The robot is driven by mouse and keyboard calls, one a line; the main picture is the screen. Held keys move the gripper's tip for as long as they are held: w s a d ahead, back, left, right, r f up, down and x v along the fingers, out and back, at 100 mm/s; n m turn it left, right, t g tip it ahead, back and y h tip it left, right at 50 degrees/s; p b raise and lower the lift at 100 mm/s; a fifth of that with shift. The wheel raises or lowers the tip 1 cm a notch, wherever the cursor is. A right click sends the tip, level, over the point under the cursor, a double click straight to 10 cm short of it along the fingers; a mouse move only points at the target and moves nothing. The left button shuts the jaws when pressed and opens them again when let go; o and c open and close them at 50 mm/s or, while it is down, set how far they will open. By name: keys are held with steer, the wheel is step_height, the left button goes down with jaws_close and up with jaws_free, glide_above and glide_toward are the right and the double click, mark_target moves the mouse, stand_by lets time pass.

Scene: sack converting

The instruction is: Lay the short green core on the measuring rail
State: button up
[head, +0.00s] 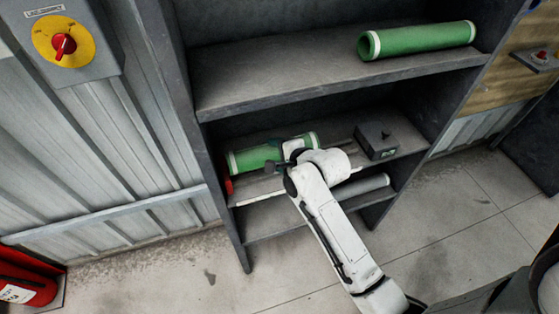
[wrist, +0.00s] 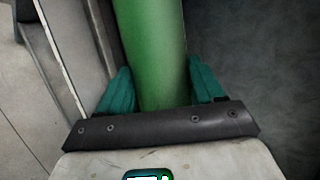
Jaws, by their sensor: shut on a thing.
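A green core (head: 250,160) with pale end bands is at the middle shelf, lying roughly level.
The dark box (head: 376,140) with a small display stands at the right of the middle shelf (head: 410,143). A grey core (head: 362,186) lies on the bottom shelf. A red thing (head: 228,186) shows by the left upright. Shelf uprights and the top shelf's edge (head: 340,93) bound the space.

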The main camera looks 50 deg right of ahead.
steer(key=shift+w+d+f+b, duration=0.25)
steer(key=shift+w+d+b, duration=0.3)
steer(key=shift+w, duration=0.25)
step_height(320, 180, down, 5)
steer(key=b, duration=0.5)
steer(key=shift+s+a+f, duration=0.1)
steer(key=shift+s+f, duration=0.05)
steer(key=shift+f, duration=0.05)
steer(key=shift+a+r, duration=0.1)
steer(key=shift+a, duration=0.05)
steer(key=shift+a+f, duration=0.2)
steer(key=shift+f, duration=0.05)
steer(key=shift+a, duration=0.1)
steer(key=o, duration=1.3)
steer(key=shift+f, duration=0.15)
steer(key=shift+o, duration=0.4)
steer(key=d+r+v, duration=0.1)
steer(key=v, duration=1)
steer(key=shift+w, duration=0.25)
steer(key=shift+a, duration=0.1)
